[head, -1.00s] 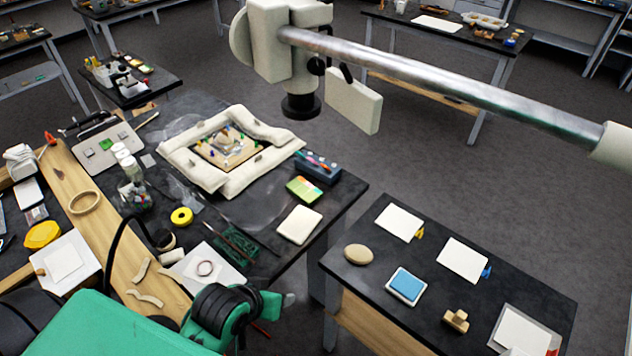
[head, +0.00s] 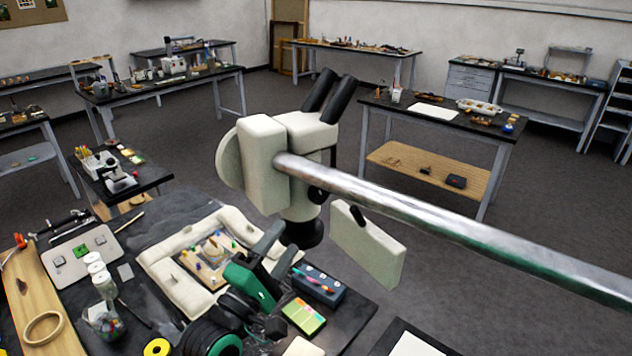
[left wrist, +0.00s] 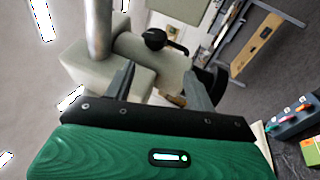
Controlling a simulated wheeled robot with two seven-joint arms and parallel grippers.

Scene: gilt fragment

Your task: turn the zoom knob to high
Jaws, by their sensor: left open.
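The stereo microscope (head: 292,165) has a cream body, black eyepieces and a black lens at its bottom, and hangs on a metal boom (head: 420,210). A small dark knob (head: 317,195) shows on its side. In the left wrist view a black round knob (left wrist: 154,39) sits on the pale microscope body (left wrist: 105,68), beyond my fingertips. My left gripper (head: 287,237) is green with grey fingers, just below and left of the black lens in the head view. Its fingers (left wrist: 158,72) are apart with nothing between them. I cannot read the knob's setting. My right gripper is out of view.
A cream panel (head: 368,245) hangs beside the microscope. Below, a padded frame (head: 160,262) surrounds a gilt fragment (head: 208,258) on the dark bench. A blue box with pens (head: 318,286) stands near its right edge. Open floor lies to the right.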

